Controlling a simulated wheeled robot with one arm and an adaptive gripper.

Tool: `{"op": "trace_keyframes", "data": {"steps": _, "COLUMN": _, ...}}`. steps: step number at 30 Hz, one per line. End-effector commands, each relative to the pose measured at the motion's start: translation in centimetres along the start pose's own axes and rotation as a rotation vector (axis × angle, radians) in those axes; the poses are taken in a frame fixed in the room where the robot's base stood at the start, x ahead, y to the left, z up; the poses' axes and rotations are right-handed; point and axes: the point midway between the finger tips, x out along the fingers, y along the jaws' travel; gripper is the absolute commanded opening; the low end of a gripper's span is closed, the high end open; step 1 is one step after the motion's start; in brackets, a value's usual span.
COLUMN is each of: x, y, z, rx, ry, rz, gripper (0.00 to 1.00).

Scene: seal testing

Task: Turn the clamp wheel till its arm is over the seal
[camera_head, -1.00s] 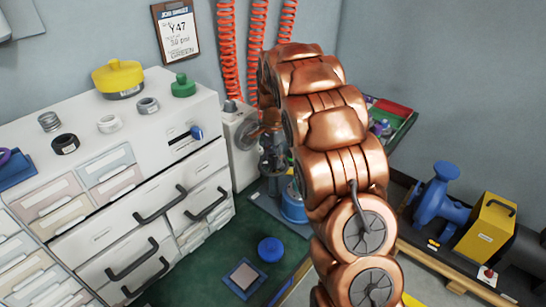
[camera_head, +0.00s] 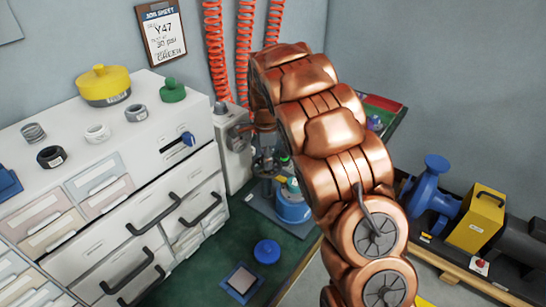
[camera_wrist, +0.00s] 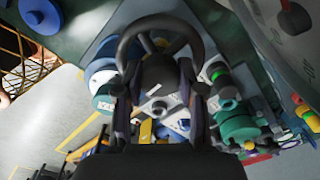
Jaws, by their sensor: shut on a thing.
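The dark clamp wheel (camera_wrist: 161,24) fills the upper middle of the wrist view. My gripper (camera_wrist: 160,72) has one finger on each side of it and is shut on it. In the head view my arm hides most of the gripper and the wheel. The test stand (camera_head: 262,168) shows beside my arm, with a blue round body (camera_head: 293,207) at its right. In the wrist view a blue and white round part (camera_wrist: 102,78) lies left of the wheel. I cannot make out the clamp arm or the seal clearly.
A grey box with a dial (camera_head: 234,140) stands close left of the stand. The white drawer cabinet (camera_head: 120,190) is further left. A blue knob (camera_head: 267,251) and a square pad (camera_head: 242,281) lie on the green mat (camera_head: 205,262). A blue pump (camera_head: 430,195) is at the right.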

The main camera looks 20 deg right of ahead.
Motion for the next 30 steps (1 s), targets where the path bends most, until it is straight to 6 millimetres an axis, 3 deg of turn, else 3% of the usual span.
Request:
{"op": "trace_keyframes", "data": {"steps": 11, "x": -0.12, "y": -0.06, "z": 0.09, "rx": 0.001, "ry": 0.001, "rz": -0.003, "gripper": 0.0}}
{"op": "trace_keyframes", "data": {"steps": 12, "x": -0.12, "y": -0.06, "z": 0.09, "rx": 0.001, "ry": 0.001, "rz": -0.003, "gripper": 0.4}}
{"op": "trace_keyframes", "data": {"steps": 18, "x": -0.07, "y": -0.04, "z": 0.09, "rx": 0.002, "ry": 0.001, "rz": -0.002, "gripper": 0.6}}
{"op": "trace_keyframes", "data": {"steps": 30, "x": -0.34, "y": -0.02, "z": 0.1, "rx": 0.002, "ry": 0.0, "rz": -0.001, "gripper": 0.64}}
